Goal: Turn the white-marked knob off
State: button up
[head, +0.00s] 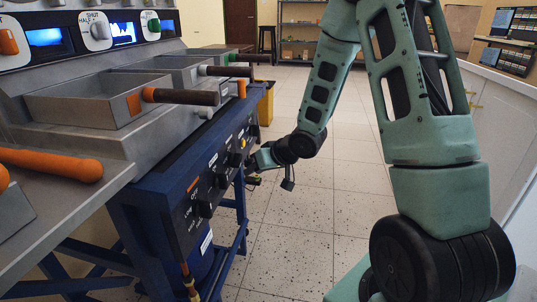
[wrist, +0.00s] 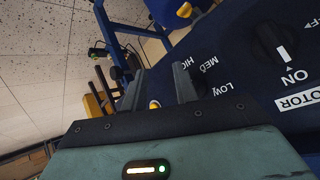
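The white-marked knob (wrist: 272,42) is a round black knob on the dark blue panel, at the upper right of the wrist view. Its white line points at the word ON, above a label reading MOTOR. My gripper (wrist: 160,82) has its two dark fingers apart, with a gap between them, to the left of this knob and not touching it. In the head view my gripper (head: 254,166) is close to the panel's far end. Several black knobs (head: 205,208) show on the panel there; I cannot tell which has the white mark.
HIGH, MED and LOW are printed on the panel (wrist: 228,112) between my fingers and the knob. Metal trays with handles (head: 180,97) stand above the panel, and an orange handle (head: 50,163) lies at left. The tiled floor (head: 310,210) to the right is open.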

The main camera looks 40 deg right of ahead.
aim_at(241, 161)
jog(key=s+d+r+m+t+y, duration=0.25)
jog(key=t+y, duration=0.25)
jog(key=y, duration=0.3)
jog(key=shift+m, duration=0.35)
jog(key=shift+f+b+x, duration=0.15)
jog(key=shift+b+x, duration=0.05)
jog(key=shift+x, duration=1.65)
jog(key=shift+f+b+x, duration=0.15)
jog(key=shift+b+x, duration=0.05)
jog(key=shift+x, duration=1.7)
jog(key=shift+w, duration=0.1)
jog(key=c, duration=0.6)
